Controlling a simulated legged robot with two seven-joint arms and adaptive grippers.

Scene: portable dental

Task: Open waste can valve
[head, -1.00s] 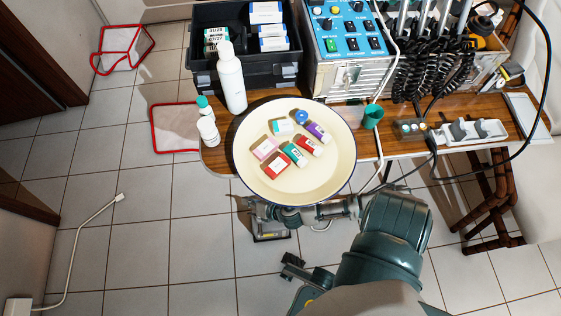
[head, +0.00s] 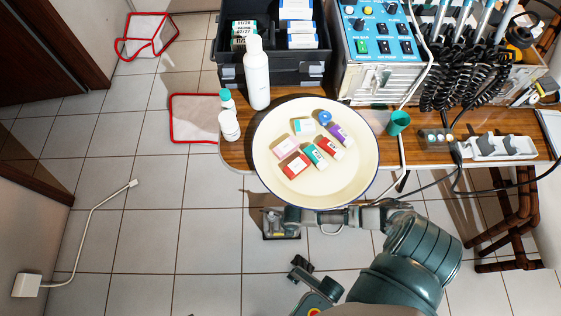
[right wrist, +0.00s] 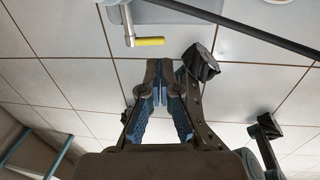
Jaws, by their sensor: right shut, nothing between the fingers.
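In the right wrist view, a yellow valve handle (right wrist: 149,41) sticks out sideways from the end of a short metal pipe (right wrist: 127,22). The pipe joins a pale body (right wrist: 170,11) at the top edge, probably the waste can, mostly cut off. My right gripper (right wrist: 160,72) is shut and empty; the handle lies beyond its fingertips, apart from them. In the head view my right arm reaches in from the lower right to below the round tray (head: 371,180); its fingers cannot be made out there. The valve cannot be made out in the head view. My left gripper is not in view.
The wooden table (head: 235,158) carries the tray with small boxes, a white bottle (head: 256,78) and a blue control unit (head: 385,45). A dark rod (right wrist: 245,28) crosses the upper right of the wrist view.

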